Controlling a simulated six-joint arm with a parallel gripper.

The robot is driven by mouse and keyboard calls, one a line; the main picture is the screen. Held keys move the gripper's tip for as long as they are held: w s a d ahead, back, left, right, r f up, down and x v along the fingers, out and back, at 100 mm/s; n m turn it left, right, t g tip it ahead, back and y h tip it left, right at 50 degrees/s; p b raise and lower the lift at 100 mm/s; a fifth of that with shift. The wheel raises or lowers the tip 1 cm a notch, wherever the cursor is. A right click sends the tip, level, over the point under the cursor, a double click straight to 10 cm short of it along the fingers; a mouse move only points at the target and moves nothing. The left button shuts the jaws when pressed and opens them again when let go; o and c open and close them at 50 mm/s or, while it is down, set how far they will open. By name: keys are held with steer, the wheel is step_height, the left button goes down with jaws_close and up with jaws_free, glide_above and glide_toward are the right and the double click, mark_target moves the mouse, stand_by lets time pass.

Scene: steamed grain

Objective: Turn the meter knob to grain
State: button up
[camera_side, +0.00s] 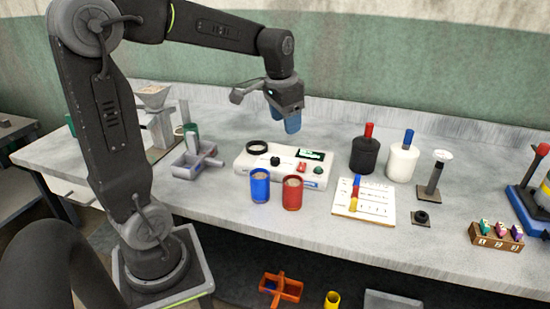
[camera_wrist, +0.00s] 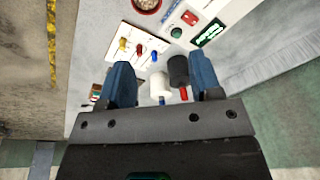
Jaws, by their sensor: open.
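The meter (camera_side: 257,175) is a low white box near the middle of the bench in the side view. Its small black knob (camera_side: 275,161) is on the top face, beside a black ring (camera_side: 257,147), a red button (camera_side: 302,167) and a dark screen with green digits (camera_side: 311,155). My gripper (camera_side: 286,129) is above the back of the meter, apart from it, with blue fingers. In the wrist view my gripper (camera_wrist: 160,62) is open and empty. Part of the meter (camera_wrist: 202,14) shows there at the upper right; I cannot see its knob there.
A blue cup (camera_side: 260,186) and a red cup of grain (camera_side: 292,193) stand in front of the meter. A black bottle (camera_side: 364,155) and a white bottle (camera_side: 402,163) stand to its right. A white card (camera_side: 377,203) lies on the bench; a grey holder (camera_side: 192,165) is left.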

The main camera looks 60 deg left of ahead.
steer(key=g, duration=0.2)
glide_above(275, 158)
step_height(275, 158, down, 6)
steer(key=shift+h, duration=0.4)
step_height(275, 158, down, 14)
steer(key=shift+r, duration=0.1)
steer(key=shift+c, duration=0.4)
steer(key=c, duration=0.9)
steer(key=shift+o, duration=0.2)
